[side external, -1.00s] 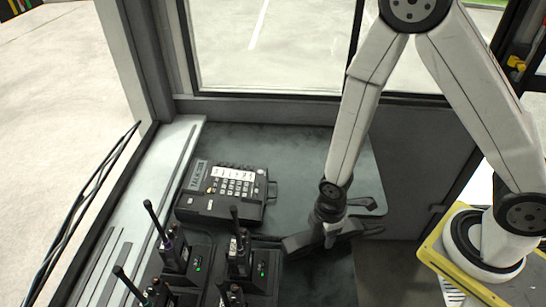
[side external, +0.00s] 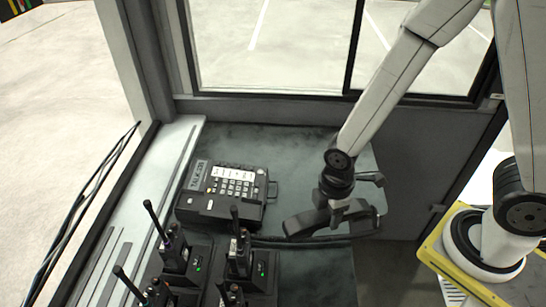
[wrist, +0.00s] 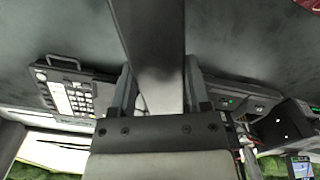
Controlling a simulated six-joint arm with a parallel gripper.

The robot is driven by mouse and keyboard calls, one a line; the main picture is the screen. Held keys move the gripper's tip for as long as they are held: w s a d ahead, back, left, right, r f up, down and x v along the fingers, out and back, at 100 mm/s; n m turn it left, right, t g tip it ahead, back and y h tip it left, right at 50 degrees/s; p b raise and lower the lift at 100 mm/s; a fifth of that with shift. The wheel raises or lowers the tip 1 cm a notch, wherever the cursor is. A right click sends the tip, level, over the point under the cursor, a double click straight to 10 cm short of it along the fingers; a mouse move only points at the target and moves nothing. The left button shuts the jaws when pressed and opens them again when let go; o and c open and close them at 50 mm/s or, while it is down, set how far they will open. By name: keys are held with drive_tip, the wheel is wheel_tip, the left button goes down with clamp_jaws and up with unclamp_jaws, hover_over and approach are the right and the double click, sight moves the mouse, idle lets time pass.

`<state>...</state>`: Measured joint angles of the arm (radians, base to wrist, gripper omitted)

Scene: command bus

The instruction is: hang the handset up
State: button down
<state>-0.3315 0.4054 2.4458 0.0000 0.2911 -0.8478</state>
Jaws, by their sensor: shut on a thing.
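The black handset (side external: 308,223) is a long dark bar, held in the air above the right part of the desk. My gripper (side external: 340,212) is shut around its middle. In the wrist view the handset (wrist: 155,45) runs up the picture between the two fingers of my gripper (wrist: 160,90). The phone base (side external: 228,192), black with pale keys and a label, sits on the desk to the left of the handset, apart from it. The base (wrist: 70,90) also shows at the left of the wrist view. The handset's lower side is hidden.
Several radios with upright antennas stand in chargers (side external: 262,270) in front of the phone base. A window frame (side external: 300,108) borders the desk at the back. The grey desk (side external: 290,155) is clear behind and to the right of the base.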

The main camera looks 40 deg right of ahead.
idle(0.6)
drive_tip(key=w+a+r+m, duration=0.1)
drive_tip(key=w+a, duration=0.3)
drive_tip(key=w, duration=0.4)
drive_tip(key=w+a+r+m, duration=0.1)
drive_tip(key=w+a+m, duration=0.1)
drive_tip(key=w+a, duration=0.3)
drive_tip(key=w+a+r+m+t+y, duration=0.1)
drive_tip(key=w+a, duration=0.3)
drive_tip(key=w, duration=0.7)
drive_tip(key=shift+a+r+m, duration=0.15)
drive_tip(key=shift+a+m, duration=0.05)
drive_tip(key=shift+m, duration=0.1)
drive_tip(key=shift+s, duration=0.1)
drive_tip(key=shift+f, duration=4.25)
